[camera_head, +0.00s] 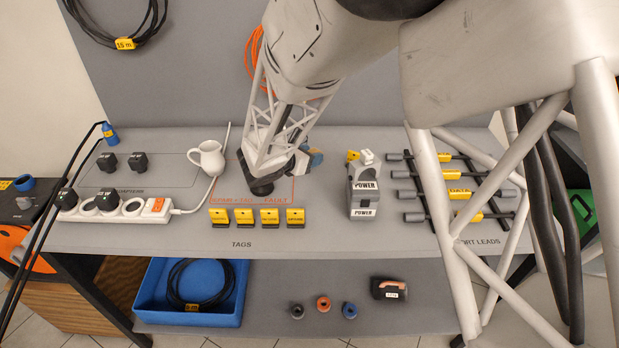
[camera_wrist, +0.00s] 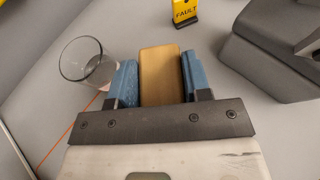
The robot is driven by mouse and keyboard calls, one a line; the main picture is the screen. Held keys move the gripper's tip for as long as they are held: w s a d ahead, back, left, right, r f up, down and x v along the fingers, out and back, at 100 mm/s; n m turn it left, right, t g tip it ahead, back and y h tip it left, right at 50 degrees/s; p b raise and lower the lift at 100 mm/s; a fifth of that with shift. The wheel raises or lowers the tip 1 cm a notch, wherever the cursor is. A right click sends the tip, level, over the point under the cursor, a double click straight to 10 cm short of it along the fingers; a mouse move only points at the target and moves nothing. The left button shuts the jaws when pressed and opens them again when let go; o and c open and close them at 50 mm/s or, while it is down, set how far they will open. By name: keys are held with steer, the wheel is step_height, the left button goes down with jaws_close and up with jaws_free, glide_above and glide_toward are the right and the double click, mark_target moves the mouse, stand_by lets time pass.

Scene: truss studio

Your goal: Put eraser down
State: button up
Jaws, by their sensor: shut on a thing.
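In the wrist view the eraser, a tan-brown block (camera_wrist: 160,75), sits between the two blue fingers of my gripper (camera_wrist: 160,82), which are shut on its sides. Its far end sticks out past the fingertips over the grey bench top. I cannot tell whether it touches the bench. In the head view my arm hides the eraser and most of the gripper; a bit of blue finger (camera_head: 314,158) shows right of the wrist, above the bench near the red-outlined area.
A clear glass (camera_wrist: 86,64) stands close left of the fingers. A yellow FAULT tag (camera_wrist: 185,12) is ahead, and a dark grey case (camera_wrist: 270,60) is right. In the head view are a white jug (camera_head: 208,158), a power strip (camera_head: 125,209) and a POWER device (camera_head: 363,188).

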mark_target(309, 184)
steer(key=shift+f, duration=1.9)
steer(key=shift+f, duration=1.85)
steer(key=o, duration=0.9)
steer(key=shift+f, duration=0.1)
steer(key=shift+v, duration=6.1)
steer(key=shift+w+d, duration=0.1)
